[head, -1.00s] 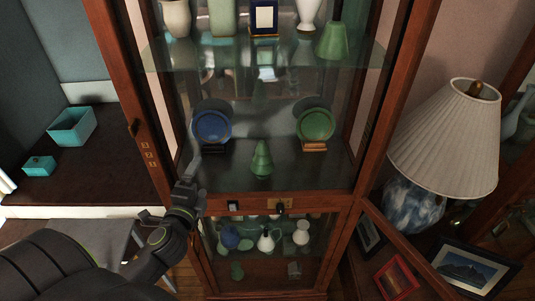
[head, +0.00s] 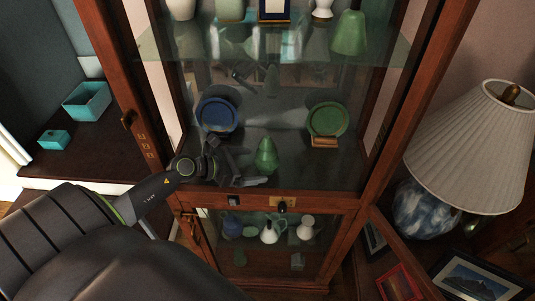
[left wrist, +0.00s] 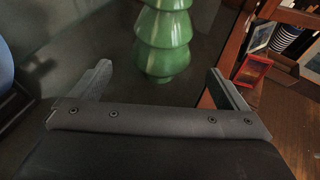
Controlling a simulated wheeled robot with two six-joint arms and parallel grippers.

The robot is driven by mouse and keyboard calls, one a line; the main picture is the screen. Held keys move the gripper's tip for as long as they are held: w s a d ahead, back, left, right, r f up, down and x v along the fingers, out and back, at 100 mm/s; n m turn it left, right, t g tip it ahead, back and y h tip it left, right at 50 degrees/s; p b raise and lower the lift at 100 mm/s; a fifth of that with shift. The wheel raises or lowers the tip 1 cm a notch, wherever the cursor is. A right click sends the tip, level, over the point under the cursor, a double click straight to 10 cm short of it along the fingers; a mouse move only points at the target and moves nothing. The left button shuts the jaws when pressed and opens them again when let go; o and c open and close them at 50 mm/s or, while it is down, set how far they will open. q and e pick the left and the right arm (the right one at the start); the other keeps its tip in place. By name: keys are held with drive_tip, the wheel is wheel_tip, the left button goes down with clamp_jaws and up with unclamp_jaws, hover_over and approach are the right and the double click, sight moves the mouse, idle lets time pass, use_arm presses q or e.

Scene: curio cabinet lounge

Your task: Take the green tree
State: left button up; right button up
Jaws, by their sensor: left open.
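The green tree (head: 265,155), a glossy tiered figure, stands upright on the cabinet's middle shelf between a blue plate and a green plate. In the left wrist view the tree (left wrist: 163,42) is just ahead of the fingers, its top cut off by the frame. My left gripper (head: 243,164) is open and empty, just left of the tree in the head view. In the left wrist view the tree's base lines up with the gap between the fingers (left wrist: 160,76), apart from both. My right gripper is not in view.
The blue plate (head: 217,115) stands behind my left gripper, and the green plate (head: 326,120) stands right of the tree. The cabinet's wooden frame (head: 125,90) borders the opening. A lamp (head: 475,130) and picture frames (head: 474,278) are at right.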

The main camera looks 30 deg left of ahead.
sight(267, 163)
use_arm(q)
drive_tip(key=p+x, duration=0.1)
drive_tip(key=x, duration=0.4)
drive_tip(key=shift+w+d+r+p, duration=0.1)
drive_tip(key=shift+w+p, duration=0.05)
drive_tip(key=shift+p, duration=0.15)
drive_tip(key=shift+w+d+f, duration=0.2)
drive_tip(key=shift+w+f, duration=0.05)
drive_tip(key=c, duration=1.2)
